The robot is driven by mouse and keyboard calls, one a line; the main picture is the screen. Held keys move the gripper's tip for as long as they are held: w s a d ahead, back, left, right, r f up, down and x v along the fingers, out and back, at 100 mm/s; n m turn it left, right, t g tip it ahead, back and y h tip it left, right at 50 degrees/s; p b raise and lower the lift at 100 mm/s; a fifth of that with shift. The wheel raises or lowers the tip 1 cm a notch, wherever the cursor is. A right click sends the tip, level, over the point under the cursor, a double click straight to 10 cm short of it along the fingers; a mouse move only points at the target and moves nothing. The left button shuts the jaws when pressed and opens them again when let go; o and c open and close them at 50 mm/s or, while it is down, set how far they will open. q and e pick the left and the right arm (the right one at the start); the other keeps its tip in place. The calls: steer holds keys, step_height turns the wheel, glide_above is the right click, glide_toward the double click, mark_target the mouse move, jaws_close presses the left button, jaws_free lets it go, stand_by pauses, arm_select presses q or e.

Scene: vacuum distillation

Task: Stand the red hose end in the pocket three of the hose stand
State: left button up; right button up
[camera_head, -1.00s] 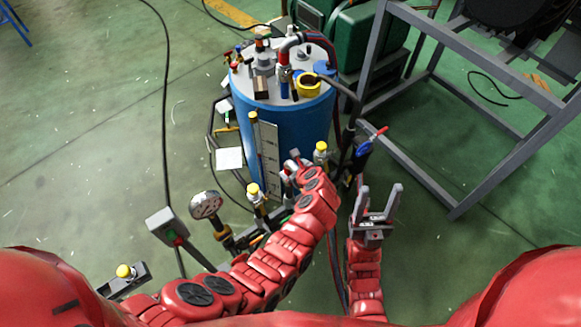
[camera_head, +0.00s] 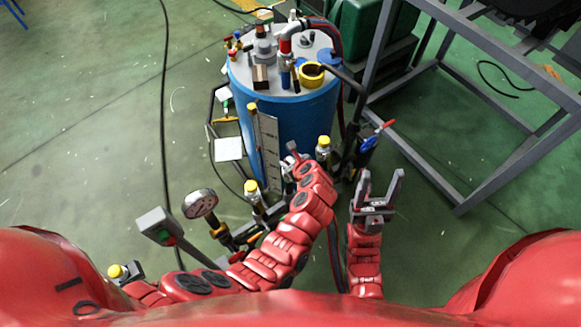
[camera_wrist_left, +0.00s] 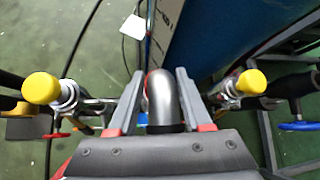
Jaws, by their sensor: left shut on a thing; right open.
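My left gripper (camera_head: 296,166) is in front of the blue drum, beside its white scale strip. In the left wrist view its two grey fingers (camera_wrist_left: 153,98) are shut on a shiny grey elbow fitting with a thin red edge (camera_wrist_left: 161,103), apparently the red hose end. Its lower part is hidden by the gripper body. My right gripper (camera_head: 377,192) is open and empty, pointing up to the right of the left arm. I cannot clearly pick out the hose stand or its third pocket.
The blue drum (camera_head: 296,118) carries fittings and a red-collared hose (camera_head: 286,44) on top. Yellow-capped fittings (camera_wrist_left: 41,88) (camera_wrist_left: 251,82) flank the left gripper. A pressure gauge (camera_head: 200,203) stands at left, and a grey metal frame (camera_head: 425,172) at right. Green floor is open at far left.

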arm_select(q)
jaws_close()
stand_by(0.8)
